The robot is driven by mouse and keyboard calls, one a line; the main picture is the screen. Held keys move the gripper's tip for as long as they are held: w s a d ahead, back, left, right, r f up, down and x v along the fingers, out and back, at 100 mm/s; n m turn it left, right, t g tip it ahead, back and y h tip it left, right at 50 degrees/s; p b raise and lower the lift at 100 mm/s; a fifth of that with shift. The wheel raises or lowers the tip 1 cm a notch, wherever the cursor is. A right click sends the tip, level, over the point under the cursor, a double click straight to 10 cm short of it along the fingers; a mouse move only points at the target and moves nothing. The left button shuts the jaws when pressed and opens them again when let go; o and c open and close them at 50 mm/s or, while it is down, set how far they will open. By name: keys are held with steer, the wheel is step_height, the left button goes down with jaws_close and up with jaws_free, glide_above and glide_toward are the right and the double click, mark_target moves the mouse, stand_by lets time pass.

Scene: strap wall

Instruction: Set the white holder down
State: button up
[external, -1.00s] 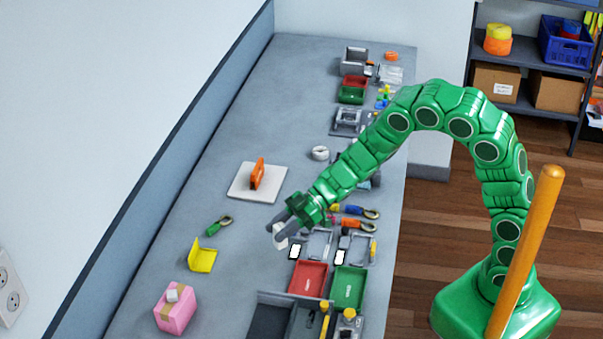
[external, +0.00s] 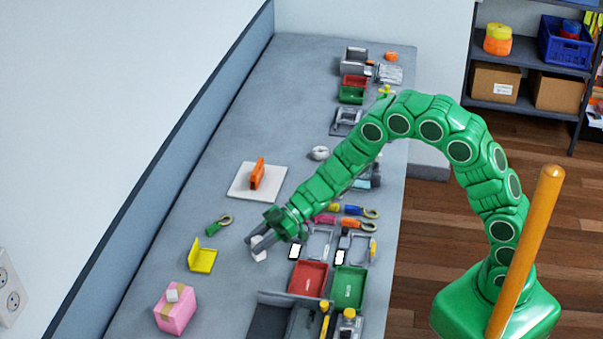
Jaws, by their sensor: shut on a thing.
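The white holder (external: 260,254) is a small pale piece at the fingertips of my gripper (external: 256,246). The grey fingers are shut on it and partly hide it. It is low over the grey bench (external: 222,290); I cannot tell whether it touches the surface. My green arm reaches in from the right above the bench.
A white plate (external: 240,190) with an orange piece (external: 257,172) lies behind the gripper. A yellow bracket (external: 202,256), green-handled tool (external: 218,225) and pink box (external: 175,308) are to the left. Red (external: 308,278) and green (external: 349,288) trays are to the right.

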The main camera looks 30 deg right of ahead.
steer(key=shift+w+a+f, duration=0.1)
steer(key=shift+w+f, duration=0.05)
steer(key=shift+f, duration=1.65)
steer(key=shift+f, duration=0.1)
steer(key=o, duration=1.1)
steer(key=v, duration=1.2)
steer(key=shift+r, duration=0.2)
